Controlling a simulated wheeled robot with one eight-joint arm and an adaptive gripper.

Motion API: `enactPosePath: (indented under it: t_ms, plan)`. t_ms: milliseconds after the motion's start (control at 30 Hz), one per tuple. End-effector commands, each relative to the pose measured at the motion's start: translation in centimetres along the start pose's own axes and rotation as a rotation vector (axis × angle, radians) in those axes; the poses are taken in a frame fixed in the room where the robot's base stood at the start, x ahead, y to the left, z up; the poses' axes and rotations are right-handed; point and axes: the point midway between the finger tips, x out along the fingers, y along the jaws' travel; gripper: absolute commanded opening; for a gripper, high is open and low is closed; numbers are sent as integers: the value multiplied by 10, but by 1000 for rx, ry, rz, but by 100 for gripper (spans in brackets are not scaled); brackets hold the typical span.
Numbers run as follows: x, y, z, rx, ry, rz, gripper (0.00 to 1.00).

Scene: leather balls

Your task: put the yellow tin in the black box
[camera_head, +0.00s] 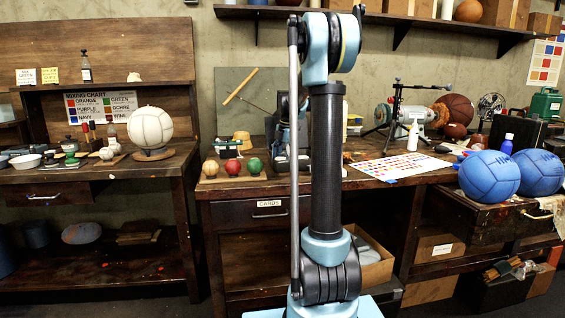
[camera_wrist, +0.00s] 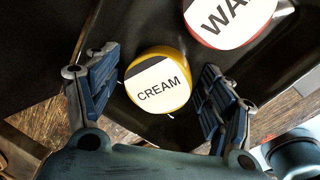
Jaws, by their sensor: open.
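The yellow tin (camera_wrist: 168,72), with a white lid label reading CREAM, is in the middle of the wrist view. It appears to sit inside the black box (camera_wrist: 256,82), whose dark surface surrounds it. My gripper (camera_wrist: 157,66) is open, with one blue finger on each side of the tin. Gaps show between the fingers and the tin. In the head view my arm hides most of the box, and the yellow tin cannot be made out there.
A red tin (camera_wrist: 228,18) with a partly cut-off label is beside the yellow one. A colour chart (camera_head: 398,166) lies on the bench to the right. Two blue balls (camera_head: 490,176) are farther right.

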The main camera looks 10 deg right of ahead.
Motion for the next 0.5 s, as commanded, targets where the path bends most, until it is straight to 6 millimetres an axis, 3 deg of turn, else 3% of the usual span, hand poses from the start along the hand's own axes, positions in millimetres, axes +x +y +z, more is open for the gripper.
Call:
enactPosePath:
  t_ms: [267, 500]
  plan:
    - [-6, 0, 0, 1, 0, 0, 75]
    - [-44, 0, 0, 1, 0, 0, 75]
